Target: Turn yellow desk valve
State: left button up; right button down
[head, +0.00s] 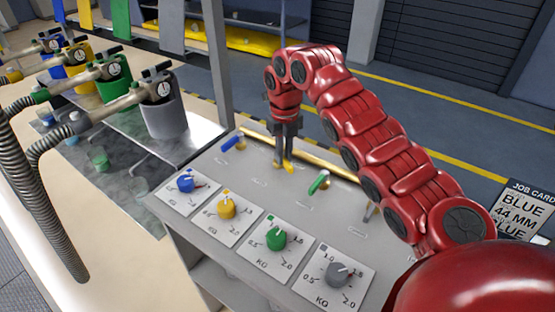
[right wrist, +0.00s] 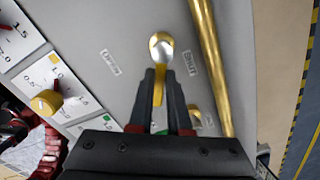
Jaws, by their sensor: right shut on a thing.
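The yellow desk valve (head: 289,168) is on the grey sloped desk, between the blue and green valve levers. In the right wrist view its round silver hub (right wrist: 161,47) shows, with the yellow lever (right wrist: 158,88) running from it down between the fingers. My right gripper (head: 286,150) reaches down from above and is shut on that lever; its dark fingers (right wrist: 160,95) lie on both sides of it. A small printed label stands on each side of the hub. The gripper hides part of the valve in the head view. My left gripper is not in view.
A blue lever (head: 232,142), a green lever (head: 319,182) and a grey lever (head: 371,210) share the desk. A brass pipe (right wrist: 210,62) runs behind them. Blue, yellow (head: 227,206), green and grey dials line the front. Coloured canisters stand left; a job card (head: 524,210) is at right.

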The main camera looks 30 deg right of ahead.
dwell(0.3)
jog(key=c, duration=0.9)
grip_release()
jog(key=shift+w, duration=0.1)
jog(key=shift+o, duration=0.2)
jog(key=shift+r, duration=0.2)
jog(key=shift+r, duration=0.3)
notch_tip(320, 180, up, 16)
jog(key=p, duration=1.5)
jog(key=shift+r+p, duration=0.25)
jog(key=shift+p, duration=0.05)
